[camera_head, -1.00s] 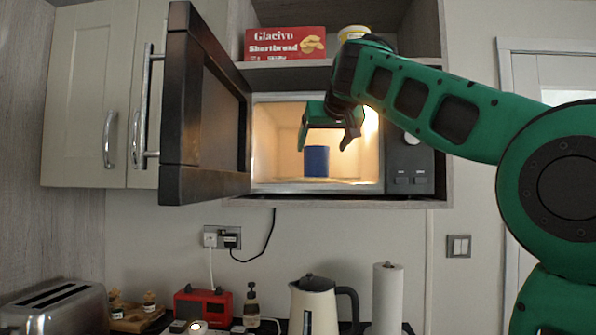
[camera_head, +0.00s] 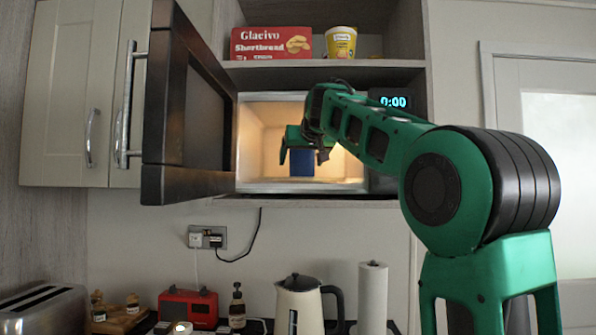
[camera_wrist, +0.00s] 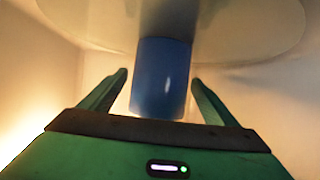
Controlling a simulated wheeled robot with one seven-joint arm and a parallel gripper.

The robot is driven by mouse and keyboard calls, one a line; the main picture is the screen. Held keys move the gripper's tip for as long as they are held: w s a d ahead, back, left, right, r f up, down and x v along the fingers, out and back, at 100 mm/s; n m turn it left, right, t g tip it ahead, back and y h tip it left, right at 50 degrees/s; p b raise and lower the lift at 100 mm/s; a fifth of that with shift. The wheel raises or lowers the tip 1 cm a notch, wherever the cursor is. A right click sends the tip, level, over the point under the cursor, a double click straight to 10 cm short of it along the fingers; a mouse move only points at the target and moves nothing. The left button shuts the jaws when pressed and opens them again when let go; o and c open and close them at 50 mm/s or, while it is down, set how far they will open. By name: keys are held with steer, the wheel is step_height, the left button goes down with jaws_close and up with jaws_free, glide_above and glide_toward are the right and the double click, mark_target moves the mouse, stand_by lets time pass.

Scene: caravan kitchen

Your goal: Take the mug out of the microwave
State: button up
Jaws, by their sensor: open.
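The blue mug (camera_head: 302,164) stands inside the lit microwave (camera_head: 345,186), whose door (camera_head: 190,110) hangs wide open to the left. My gripper (camera_head: 303,158) is in the microwave opening, in front of the mug and partly covering it in the head view. In the wrist view, the blue mug (camera_wrist: 160,80) lies between the two green fingers of my gripper (camera_wrist: 158,82), with a gap on both sides. The fingers are open and hold nothing. The mug rests on the round glass turntable (camera_wrist: 255,30). No mug handle is visible.
A red shortbread box (camera_head: 270,43) and a yellow tub (camera_head: 341,42) sit on the shelf above. The open door and microwave walls bound the space around my gripper. Below are a kettle (camera_head: 300,305), a paper roll (camera_head: 373,295) and a red radio (camera_head: 188,307).

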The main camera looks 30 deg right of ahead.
steer(key=shift+w+d+f, duration=0.15)
steer(key=shift+w+f, duration=0.05)
steer(key=shift+w, duration=0.15)
steer(key=c, duration=1.5)
steer(key=shift+r, duration=0.25)
steer(key=shift+s+r, duration=0.1)
steer(key=shift+r, duration=0.5)
steer(key=shift+s+a, duration=1.1)
steer(key=shift+s, duration=1.65)
steer(key=shift+s+a, duration=1.05)
steer(key=shift+s, duration=1.7)
steer(key=shift+s+a, duration=1.1)
steer(key=shift+s, duration=1.65)
